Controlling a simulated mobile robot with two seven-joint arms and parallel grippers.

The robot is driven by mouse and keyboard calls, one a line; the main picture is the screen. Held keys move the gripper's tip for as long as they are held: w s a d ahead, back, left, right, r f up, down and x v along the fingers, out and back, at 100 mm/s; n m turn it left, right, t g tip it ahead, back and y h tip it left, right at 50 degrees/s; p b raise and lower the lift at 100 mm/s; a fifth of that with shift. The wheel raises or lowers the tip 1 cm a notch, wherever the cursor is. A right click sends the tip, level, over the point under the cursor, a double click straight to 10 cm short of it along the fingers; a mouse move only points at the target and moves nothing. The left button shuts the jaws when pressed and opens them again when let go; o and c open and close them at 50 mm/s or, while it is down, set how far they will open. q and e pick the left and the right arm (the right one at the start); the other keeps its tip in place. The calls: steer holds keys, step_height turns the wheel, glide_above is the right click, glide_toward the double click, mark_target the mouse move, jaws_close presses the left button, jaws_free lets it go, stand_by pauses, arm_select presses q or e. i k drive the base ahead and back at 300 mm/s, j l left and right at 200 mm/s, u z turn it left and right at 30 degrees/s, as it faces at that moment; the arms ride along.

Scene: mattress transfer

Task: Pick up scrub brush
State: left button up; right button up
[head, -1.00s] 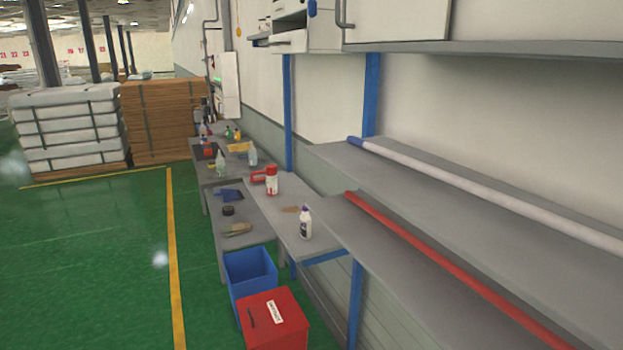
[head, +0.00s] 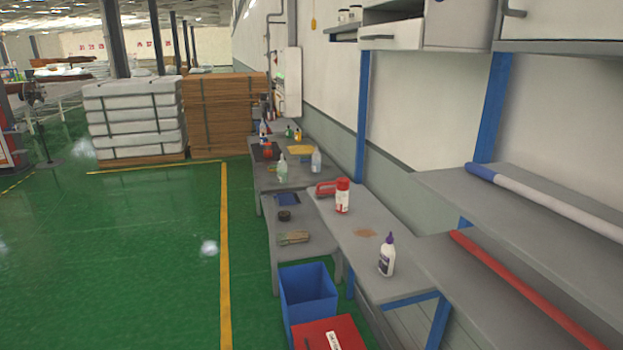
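No scrub brush can be made out for certain at this size. A red item with a handle-like loop (head: 327,188) lies on the grey bench beside a red and white canister (head: 342,196); it may be the brush. A small tan and greenish item (head: 293,237) lies on the lower grey bench to its left; I cannot tell whether it is a brush. Neither of my grippers is in view.
A blue bin (head: 308,292) and a red box (head: 330,334) stand on the floor before the benches. A white bottle (head: 387,256) stands on the nearer bench. Shelves with long rolls (head: 545,196) fill the right. Green floor (head: 120,260) is open at left.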

mark_target(321, 193)
steer(key=i+j+u, duration=0.1)
steer(key=i+u, duration=0.4)
steer(key=i, duration=1.75)
steer(key=i+j+z, duration=0.1)
steer(key=i+z, duration=0.35)
steer(key=i+j+z, duration=0.45)
steer(key=i, duration=0.15)
steer(key=i+j+z, duration=1.5)
steer(key=i+j, duration=0.15)
steer(key=j, duration=0.05)
